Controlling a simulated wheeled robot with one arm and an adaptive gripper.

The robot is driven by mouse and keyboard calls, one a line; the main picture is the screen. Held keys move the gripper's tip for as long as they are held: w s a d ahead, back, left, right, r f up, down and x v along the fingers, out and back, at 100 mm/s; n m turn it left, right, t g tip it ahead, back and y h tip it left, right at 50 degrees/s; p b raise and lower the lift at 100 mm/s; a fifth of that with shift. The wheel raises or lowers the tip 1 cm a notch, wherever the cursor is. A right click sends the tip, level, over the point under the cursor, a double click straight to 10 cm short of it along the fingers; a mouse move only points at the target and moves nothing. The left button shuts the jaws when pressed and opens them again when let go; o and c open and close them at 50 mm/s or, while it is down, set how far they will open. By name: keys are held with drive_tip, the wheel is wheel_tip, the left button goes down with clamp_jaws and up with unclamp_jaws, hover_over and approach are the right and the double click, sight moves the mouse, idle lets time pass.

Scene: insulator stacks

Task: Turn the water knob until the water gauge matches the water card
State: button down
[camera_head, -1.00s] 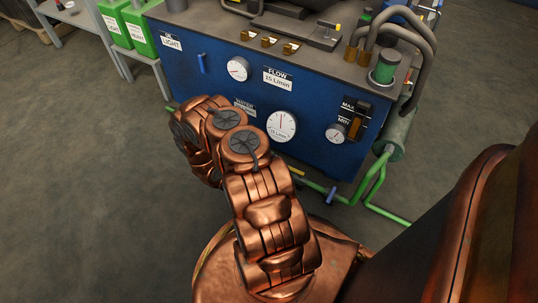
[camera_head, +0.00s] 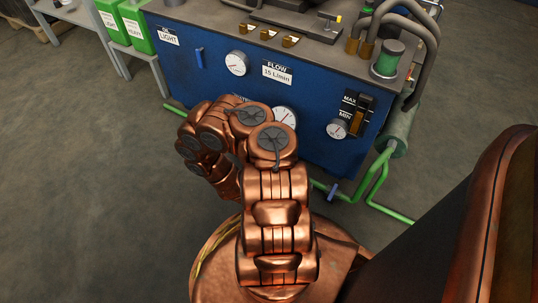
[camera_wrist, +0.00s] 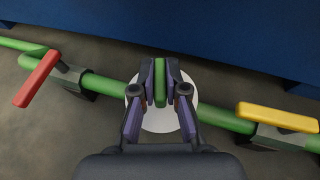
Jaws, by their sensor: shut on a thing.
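In the wrist view my gripper (camera_wrist: 160,84) is shut on an upright green handle (camera_wrist: 160,70), with a pad on either side of it. A pale round disc (camera_wrist: 160,124) shows behind the fingers. I cannot read any name on this handle. In the head view the large white gauge (camera_head: 287,115) on the blue cabinet is partly covered by my arm, so its reading is unclear. The label to its left (camera_head: 239,98) is almost wholly hidden, so I cannot read the water card. My gripper is hidden behind my arm there.
A green pipe (camera_wrist: 100,84) runs along the cabinet foot. A red lever (camera_wrist: 38,78) is left of my gripper and a yellow lever (camera_wrist: 278,117) right. The blue cabinet (camera_head: 210,85) carries a FLOW card (camera_head: 277,72) reading 15 L/min. Floor left is clear.

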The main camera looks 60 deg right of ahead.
drive_tip(key=shift+d+r, duration=0.1)
idle(0.3)
drive_tip(key=c, duration=1.2)
unclamp_jaws()
drive_tip(key=shift+w+m+g+p, duration=0.1)
drive_tip(key=shift+m+g+p, duration=0.2)
drive_tip(key=shift+m+g, duration=0.4)
